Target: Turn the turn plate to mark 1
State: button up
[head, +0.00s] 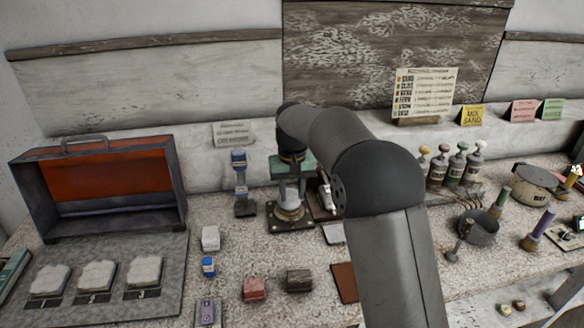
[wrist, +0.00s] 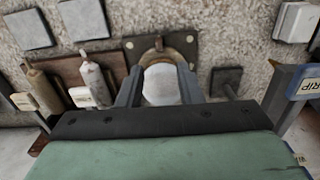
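A dark square base plate with bolts (head: 291,224) stands on the bench in the middle of the head view, with a round metal fitting (head: 290,213) on it. I take this to be the turn plate; no mark 1 is readable. My gripper (head: 289,193) is right above it, pointing down. In the wrist view my gripper (wrist: 160,92) has one finger on each side of a whitish block (wrist: 162,84) at the fitting. A brownish ring (wrist: 160,55) shows beyond it. Whether the fingers press on the block is unclear.
A blue-topped stand (head: 241,182) is close on the left. An open red-lined case (head: 110,178) and a tray of white moulds (head: 97,278) lie farther left. Small bottles (head: 456,165) and a round pot (head: 535,186) stand right. Small blocks (head: 254,289) lie in front.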

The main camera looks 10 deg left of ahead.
notch_tip(320, 180, up, 8)
jog(key=shift+r, duration=0.25)
jog(key=s+d+m, duration=0.1)
jog(key=s+d, duration=1.3)
jog(key=s+d+f, duration=0.2)
jog(key=s+f, duration=0.1)
jog(key=s, duration=0.3)
jog(key=s+d+f+m, duration=0.1)
jog(key=s+d+f, duration=0.2)
jog(key=s, duration=0.4)
jog(key=s+d+f, duration=0.3)
jog(key=s, duration=0.4)
jog(key=shift+f+m, duration=0.35)
jog(key=shift+m, duration=0.05)
